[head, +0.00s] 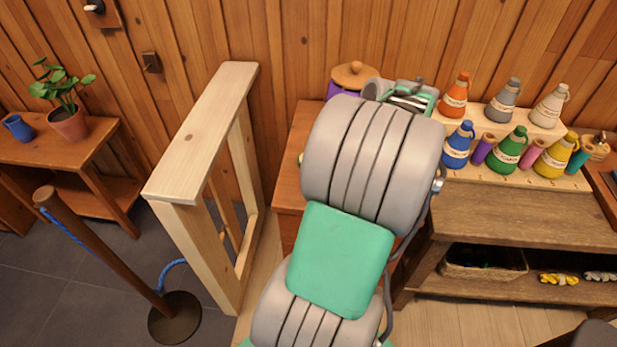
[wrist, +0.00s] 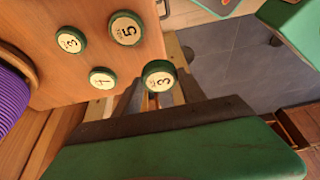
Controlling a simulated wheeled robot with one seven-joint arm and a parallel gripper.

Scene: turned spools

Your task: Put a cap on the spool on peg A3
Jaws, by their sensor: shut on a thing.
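In the wrist view my gripper (wrist: 160,93) is shut on a green-rimmed round cap (wrist: 160,75) whose pale face shows a 3. The held cap is clear of the wooden top, beyond its edge. Three similar caps lie on that top: one marked 3 (wrist: 71,40), one marked 5 (wrist: 126,29) and one marked 1 (wrist: 102,78). A purple ribbed spool (wrist: 10,100) with a wooden rim is at the left edge. In the head view a purple thing with a wooden lid (head: 353,74) stands behind my arm, which hides my gripper. I cannot make out peg A3.
Several labelled cone-shaped bottles, including a green one (head: 508,152), stand on a stepped rack at the right with coloured spools between them. A pale wooden frame (head: 205,130) stands left of my arm. A post (head: 105,255) with blue rope is further left.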

